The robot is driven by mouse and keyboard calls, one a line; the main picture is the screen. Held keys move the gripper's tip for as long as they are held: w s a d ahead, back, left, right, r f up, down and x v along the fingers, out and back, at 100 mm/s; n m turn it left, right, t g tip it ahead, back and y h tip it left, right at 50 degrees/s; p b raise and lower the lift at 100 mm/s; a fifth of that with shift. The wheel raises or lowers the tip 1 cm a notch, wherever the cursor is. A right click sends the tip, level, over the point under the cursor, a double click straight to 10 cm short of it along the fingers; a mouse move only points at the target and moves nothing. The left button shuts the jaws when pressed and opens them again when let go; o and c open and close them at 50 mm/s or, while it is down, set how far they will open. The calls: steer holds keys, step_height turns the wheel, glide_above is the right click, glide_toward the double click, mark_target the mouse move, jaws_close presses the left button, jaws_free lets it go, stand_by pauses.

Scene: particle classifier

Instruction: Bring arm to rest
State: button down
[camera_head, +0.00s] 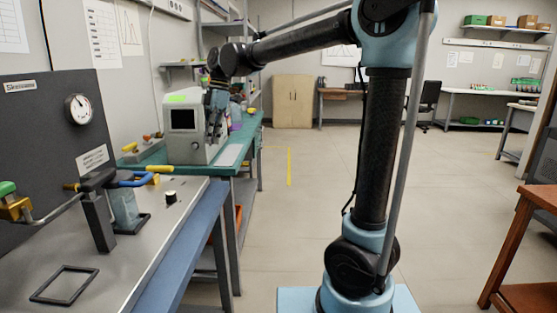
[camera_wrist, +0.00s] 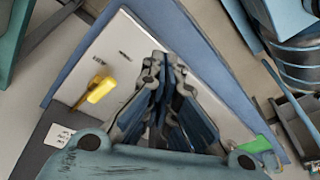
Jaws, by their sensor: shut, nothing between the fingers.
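My arm (camera_head: 310,42) reaches from its upright links at the right across to the left. It is bent at the top and stretched out over the benches. My gripper (camera_head: 212,130) hangs down at its end, beside a grey box-shaped device with a dark screen (camera_head: 184,119). I cannot tell from this view whether they touch. In the wrist view the fingers of my gripper (camera_wrist: 163,62) are close together, with nothing visible between them. Below them is a pale panel (camera_wrist: 85,60) with a yellow handle (camera_wrist: 101,90).
A steel-topped bench (camera_head: 150,225) at the near left holds a black square frame (camera_head: 64,285), a clamp-like fixture (camera_head: 98,215) and a glass vessel (camera_head: 125,209). A green-topped bench (camera_head: 246,140) stands behind it. A brown table (camera_head: 540,193) is at the right. The middle floor is clear.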

steer(key=s+d+f+m+t, duration=0.1)
steer(key=s+d+f+m, duration=0.2)
steer(key=d, duration=0.6)
steer(key=d+f+m+t, duration=0.1)
steer(key=d+f+m, duration=0.1)
steer(key=d+m, duration=0.45)
steer(key=s+d+f+m+t, duration=0.1)
steer(key=s+d+f+m, duration=0.15)
steer(key=d, duration=0.75)
steer(key=s+d+f+m+h, duration=0.1)
steer(key=s+d+f+m, duration=0.4)
steer(key=d+f, duration=0.3)
steer(key=s+d+f+m+t+h, duration=0.1)
steer(key=s+d+f+m, duration=0.5)
steer(key=d+f+m, duration=0.1)
steer(key=shift+s+d+f, duration=0.3)
steer(key=shift+d+f, duration=0.2)
steer(key=shift+f, duration=0.3)
steer(key=shift+s, duration=0.15)
